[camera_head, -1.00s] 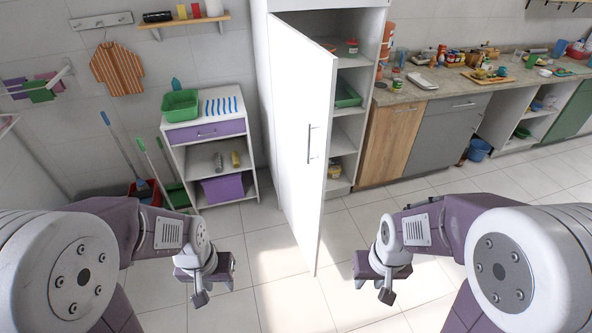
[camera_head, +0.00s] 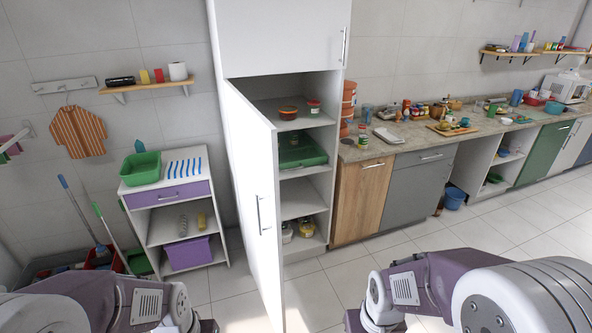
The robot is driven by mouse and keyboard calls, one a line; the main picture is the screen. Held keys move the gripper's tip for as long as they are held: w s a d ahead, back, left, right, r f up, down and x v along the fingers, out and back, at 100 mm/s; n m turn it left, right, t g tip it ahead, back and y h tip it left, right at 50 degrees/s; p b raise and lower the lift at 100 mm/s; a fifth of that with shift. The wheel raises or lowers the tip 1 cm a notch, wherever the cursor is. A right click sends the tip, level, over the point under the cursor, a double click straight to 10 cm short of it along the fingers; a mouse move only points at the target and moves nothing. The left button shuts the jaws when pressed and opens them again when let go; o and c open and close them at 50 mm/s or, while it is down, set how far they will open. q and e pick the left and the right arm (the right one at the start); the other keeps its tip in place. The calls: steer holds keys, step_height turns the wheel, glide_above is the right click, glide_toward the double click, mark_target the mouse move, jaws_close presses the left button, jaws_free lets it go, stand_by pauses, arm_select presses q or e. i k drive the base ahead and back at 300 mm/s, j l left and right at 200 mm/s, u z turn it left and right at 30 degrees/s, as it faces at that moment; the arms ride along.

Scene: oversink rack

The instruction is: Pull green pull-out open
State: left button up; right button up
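A green front panel (camera_head: 542,153) stands in the counter row at the right, between an open shelf unit and a white front; it looks closed. A green pull-out tray (camera_head: 302,153) sits on a shelf inside the tall white cabinet, behind its open door. I cannot tell from the picture which of these two the task names. Both my arms come in low at the bottom. My gripper fingers lie below the picture's edge, so neither gripper shows, and both arms are far from the green things.
The tall cabinet's door (camera_head: 258,205) stands open towards me in the middle. A grey front (camera_head: 415,197) and a wooden front (camera_head: 362,200) line the counter (camera_head: 395,142). A blue bucket (camera_head: 454,198) is on the floor. The tiled floor before the counter is clear.

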mark_target(306, 153)
steer(key=i+l+u, duration=0.15)
steer(key=l, duration=0.25)
steer(key=i+l+u, duration=0.15)
steer(key=l, duration=0.25)
steer(key=i+l+u, duration=0.1)
steer(key=l, duration=0.3)
steer(key=i+l+u, duration=0.15)
steer(key=l, duration=0.3)
steer(key=i+l+u, duration=0.15)
steer(key=l, duration=0.25)
steer(key=i+l+u, duration=0.35)
steer(key=l, duration=0.35)
steer(key=i+l+u, duration=0.2)
steer(key=l, duration=0.2)
steer(key=i+l+u, duration=0.15)
steer(key=l, duration=0.25)
steer(key=i+l+u, duration=0.25)
steer(key=i, duration=0.2)
